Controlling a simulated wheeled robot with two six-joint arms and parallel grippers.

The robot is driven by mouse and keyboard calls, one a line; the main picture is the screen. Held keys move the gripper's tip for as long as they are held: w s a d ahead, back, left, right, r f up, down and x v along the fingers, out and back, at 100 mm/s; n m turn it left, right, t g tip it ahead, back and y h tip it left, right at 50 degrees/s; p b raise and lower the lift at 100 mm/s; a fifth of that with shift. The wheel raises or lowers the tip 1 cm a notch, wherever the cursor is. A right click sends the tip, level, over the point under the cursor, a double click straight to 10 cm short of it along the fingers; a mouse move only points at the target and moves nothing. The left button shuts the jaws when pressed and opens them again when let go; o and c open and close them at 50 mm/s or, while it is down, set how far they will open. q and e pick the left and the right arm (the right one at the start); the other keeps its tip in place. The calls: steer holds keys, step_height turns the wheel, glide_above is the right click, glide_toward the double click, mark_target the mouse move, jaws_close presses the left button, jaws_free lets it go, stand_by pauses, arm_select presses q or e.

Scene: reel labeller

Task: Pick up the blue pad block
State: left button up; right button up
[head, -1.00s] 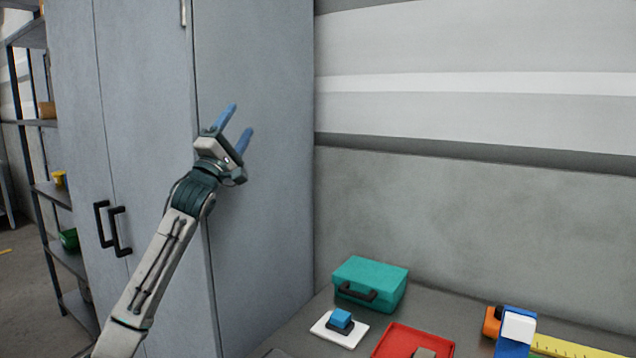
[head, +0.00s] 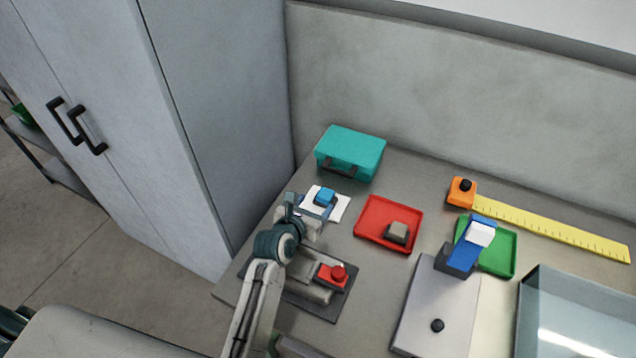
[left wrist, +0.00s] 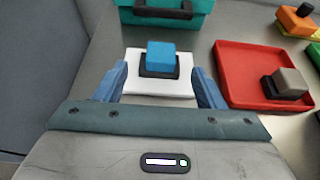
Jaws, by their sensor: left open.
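The blue pad block (head: 325,196) sits on a dark base on a white square plate (head: 341,208), near the left edge of the table. In the left wrist view the blue block (left wrist: 161,54) shows upright on its dark base, on the white plate (left wrist: 144,87). My left gripper (head: 312,210) is just in front of the plate in the head view, partly hidden by its own wrist. In the left wrist view its two blue fingers (left wrist: 161,85) are open and empty, one on each side of the plate's near part. The block lies ahead, between their lines. My right gripper is out of view.
A teal case (head: 352,148) stands behind the plate. A red tray (head: 372,232) with a grey block (head: 397,233) lies to the right. A blue-and-white press (head: 465,255) stands farther right.

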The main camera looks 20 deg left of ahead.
mark_target(326, 193)
arm_select(q)
steer(key=p+x, duration=0.1)
steer(key=x, duration=0.4)
steer(key=shift+p+x, duration=0.5)
steer(key=shift+x, duration=0.35)
steer(key=shift+p+x, duration=0.4)
steer(key=shift+x, duration=1.6)
steer(key=shift+s, duration=0.1)
steer(key=shift+c, duration=1.3)
steer(key=c, duration=0.8)
steer(key=shift+d+r, duration=0.1)
steer(key=shift+r, duration=0.05)
steer(key=shift+c, duration=0.2)
